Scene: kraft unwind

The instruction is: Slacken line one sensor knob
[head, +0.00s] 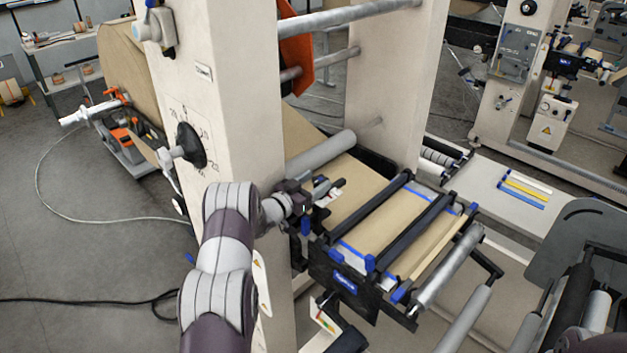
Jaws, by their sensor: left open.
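My left arm reaches up from the bottom of the head view and bends right to the near edge of the splice table. My left gripper (331,188) is open, with its dark fingers beside the left end of the table's black frame. A small blue knob (306,226) sits just below the gripper. More blue knobs show along the table, one at the front edge (370,263) and one at the right end (473,208). I cannot tell which is the line one sensor knob, or whether the fingers touch anything. My right gripper is out of view.
The cream machine column (225,90) stands close behind my left arm, with a black dial knob (190,146) on its face. Brown kraft web (365,200) runs over the table. A grey roller (450,267) lies at right. Open floor (80,250) is at left.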

